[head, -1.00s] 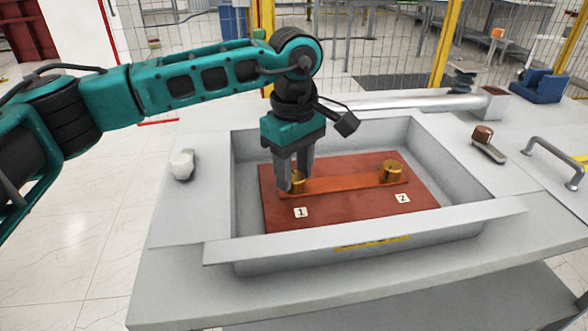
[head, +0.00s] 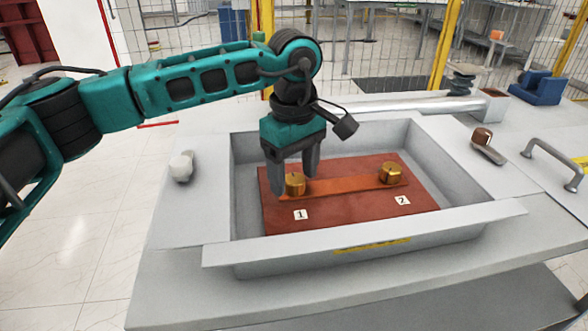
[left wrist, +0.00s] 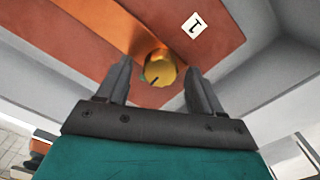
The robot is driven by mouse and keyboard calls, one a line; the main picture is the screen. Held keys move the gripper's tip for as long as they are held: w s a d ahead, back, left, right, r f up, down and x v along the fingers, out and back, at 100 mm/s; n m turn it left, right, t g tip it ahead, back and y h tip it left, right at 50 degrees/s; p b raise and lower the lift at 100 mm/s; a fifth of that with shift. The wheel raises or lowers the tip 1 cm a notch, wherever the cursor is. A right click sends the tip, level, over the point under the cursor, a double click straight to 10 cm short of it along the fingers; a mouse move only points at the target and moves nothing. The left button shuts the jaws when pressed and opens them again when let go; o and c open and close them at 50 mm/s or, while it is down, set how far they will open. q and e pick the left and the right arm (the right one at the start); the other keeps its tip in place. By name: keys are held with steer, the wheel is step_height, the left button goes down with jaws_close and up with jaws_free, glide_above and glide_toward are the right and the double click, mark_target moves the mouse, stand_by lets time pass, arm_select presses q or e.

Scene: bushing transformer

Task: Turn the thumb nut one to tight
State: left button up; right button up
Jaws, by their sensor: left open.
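Thumb nut one (head: 295,184) is a brass knob at the left end of a copper bar (head: 345,186), by the label "1" (head: 301,214). It also shows in the left wrist view (left wrist: 160,68), with a dark mark on its top. My left gripper (head: 294,185) points down over it. The fingers are open, one on each side of the nut, with gaps visible in the left wrist view (left wrist: 160,80). Thumb nut two (head: 391,173) sits at the right end of the bar, by the label "2". My right gripper is not in view.
A red-brown board (head: 345,213) lies under the bar inside a grey walled tray (head: 365,244). A brown-topped lever (head: 485,146) and a grey handle (head: 555,163) are on the right.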

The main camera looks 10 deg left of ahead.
mark_target(294, 178)
arm_select(q)
step_height(294, 178, up, 13)
steer(key=p, duration=0.1)
steer(key=shift+p, duration=0.3)
steer(key=shift+f, duration=0.1)
stand_by(0.3)
